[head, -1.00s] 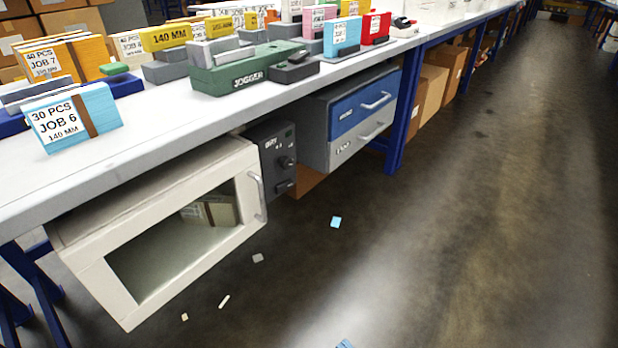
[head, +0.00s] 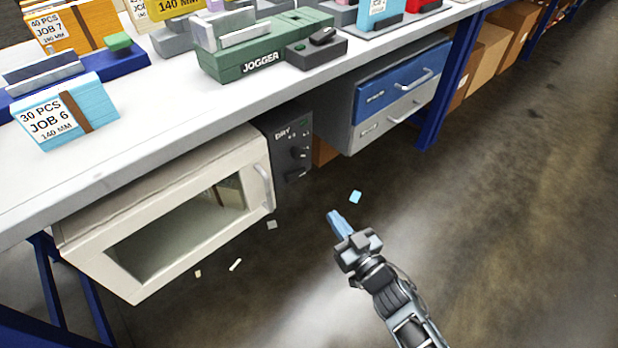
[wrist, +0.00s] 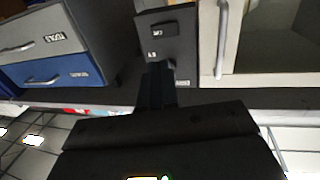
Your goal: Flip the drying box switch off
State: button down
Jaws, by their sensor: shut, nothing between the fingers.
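The drying box (head: 165,190) hangs under the bench, cream-coloured with a windowed door and a vertical handle. Its dark control panel (head: 277,140), marked DRY, is at its right end, with a knob (head: 297,153) and a small black switch (head: 295,174) below it. In the wrist view, which looks upside down, the switch (wrist: 164,30) is near the panel's top. Its rocker position is too small to tell. My gripper (head: 334,215) is shut and empty, right of and below the panel in the head view, apart from it. In the wrist view its dark fingers (wrist: 157,84) overlap the panel, hiding part of it.
A blue and grey drawer unit (head: 395,95) hangs right of the panel. The bench top (head: 200,105) overhangs the box and carries card stacks and a green jogger (head: 260,62). A blue bench leg (head: 447,100) stands further right. The floor in front is open, with paper scraps.

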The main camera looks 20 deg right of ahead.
aim_at(301, 174)
jog(key=w+b, duration=0.1)
jog(key=w, duration=0.3)
jog(key=w+a+b, duration=0.1)
jog(key=w+b, duration=0.1)
jog(key=w, duration=0.2)
jog(key=w+b, duration=0.2)
jog(key=w, duration=0.3)
jog(key=shift+w+a+f, duration=0.1)
jog(key=shift+a, duration=0.2)
jog(key=shift+w, duration=0.3)
jog(key=shift+w+d, duration=0.1)
jog(key=shift+w, duration=0.25)
jog(key=shift+r, duration=0.2)
